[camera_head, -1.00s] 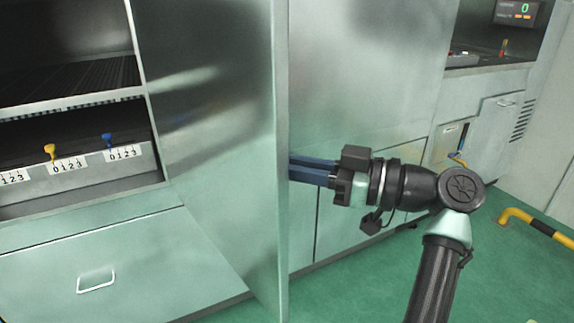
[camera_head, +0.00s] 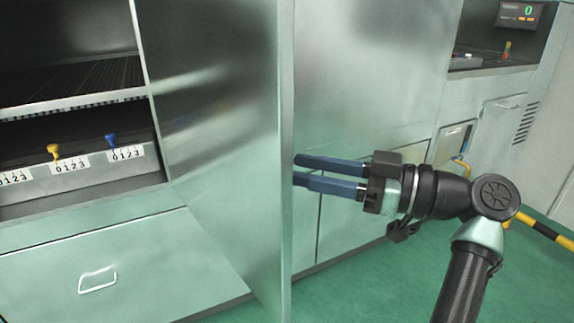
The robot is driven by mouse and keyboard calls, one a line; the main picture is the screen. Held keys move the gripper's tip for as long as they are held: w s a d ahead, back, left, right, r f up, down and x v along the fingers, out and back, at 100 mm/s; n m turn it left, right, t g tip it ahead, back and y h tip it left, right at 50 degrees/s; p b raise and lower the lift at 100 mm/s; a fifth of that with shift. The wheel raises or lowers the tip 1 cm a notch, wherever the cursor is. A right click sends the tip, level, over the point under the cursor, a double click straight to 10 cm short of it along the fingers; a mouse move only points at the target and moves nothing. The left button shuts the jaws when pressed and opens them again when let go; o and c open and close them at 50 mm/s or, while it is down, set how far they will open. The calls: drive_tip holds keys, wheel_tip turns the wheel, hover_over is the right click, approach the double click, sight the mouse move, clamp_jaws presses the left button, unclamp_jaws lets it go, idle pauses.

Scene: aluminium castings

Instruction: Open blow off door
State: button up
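The blow off door (camera_head: 222,150) is a tall metal panel that stands swung out from the cabinet. Its free edge faces me, and the cabinet interior (camera_head: 70,60) is exposed to its left. My gripper (camera_head: 296,170) is on the right side of the door, with its two blue fingers pointing left at the door's edge. A gap shows between the fingers and nothing is held between them. The fingertips are right by the door edge; I cannot tell whether they touch it.
Inside the cabinet are a rack shelf, a yellow knob (camera_head: 53,150) and a blue knob (camera_head: 111,139) above number labels. A drawer with a handle (camera_head: 98,280) is below. A display (camera_head: 519,14) is at upper right. A yellow-black rail (camera_head: 540,229) stands on the green floor (camera_head: 370,285).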

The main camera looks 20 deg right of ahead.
drive_tip(key=v, duration=0.9)
